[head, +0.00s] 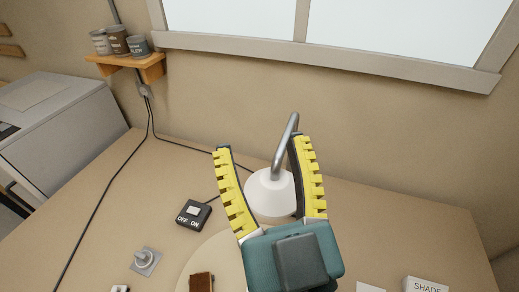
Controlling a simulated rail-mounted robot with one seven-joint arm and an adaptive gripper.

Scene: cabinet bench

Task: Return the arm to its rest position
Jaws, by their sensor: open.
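My gripper (261,147) is in the lower middle of the head view, with its two yellow ridged fingers spread apart and pointing up and away. Nothing is held between the fingers. Behind them stands a white round base with a grey bent metal tube (284,150), seen partly through the gap; the right finger covers part of it. I cannot tell from this one view how far the fingers are from it. The teal gripper body hides part of the bench below.
A black OFF/ON switch box (193,214) lies left of my gripper. A metal knob on a plate (145,261) and a brown block (201,283) are nearer. A white block marked SHADE (425,285) is at lower right. A wall shelf (125,63) holds cans. The bench's left side is mostly clear.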

